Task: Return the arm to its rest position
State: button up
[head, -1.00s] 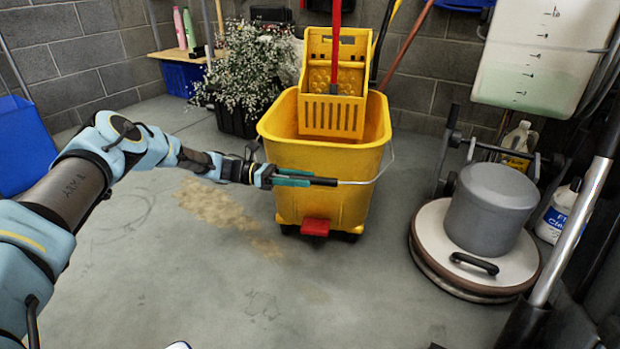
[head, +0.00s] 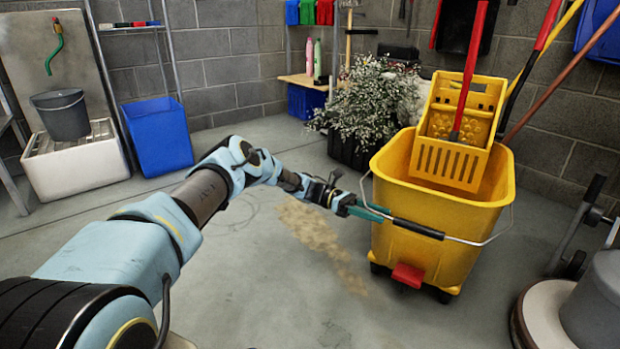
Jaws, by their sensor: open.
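My arm reaches from the lower left toward the yellow mop bucket (head: 430,255). My gripper (head: 386,214), with teal fingers, is at the left end of the black grip (head: 418,229) on the bucket's wire handle. The gripper is open. I cannot tell whether its fingers are around the grip or only beside it. The handle stands out in front of the bucket. The bucket stands upright on the floor, with a yellow wringer (head: 458,130) on top and a red pedal (head: 408,275) at its front.
A leafy plant (head: 375,100) stands left of the bucket. A blue bin (head: 158,137) and a sink basin (head: 75,168) with a grey bucket (head: 62,113) are at the left. A floor machine (head: 545,315) is at the lower right. The floor between is open, with a brown stain (head: 315,235).

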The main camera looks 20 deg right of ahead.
jog(key=w+a+r+m+t+y+p, duration=0.15)
jog(key=a+r+t, duration=0.25)
jog(key=a, duration=0.5)
jog(key=w+a+r+m+t+y+p, duration=0.1)
jog(key=a+r+m+t+y, duration=0.25)
jog(key=a, duration=0.65)
jog(key=w+a+r+m+t+y+p, duration=0.1)
jog(key=w+a+r+m+t+y, duration=0.15)
jog(key=a+r, duration=0.45)
jog(key=s+a+r+m+t+y+p, duration=0.1)
jog(key=s+a+r+t, duration=0.15)
jog(key=a, duration=0.55)
jog(key=s+a+r+m+t+y, duration=0.15)
jog(key=s+a, duration=0.25)
jog(key=a, duration=0.4)
jog(key=s+a+r+t+p, duration=0.1)
jog(key=s+a+r+t, duration=0.15)
jog(key=a, duration=0.65)
notch_tip(320, 180, up, 38)
jog(key=s+p, duration=0.1)
jog(key=p, duration=3.7)
jog(key=shift+f, duration=0.1)
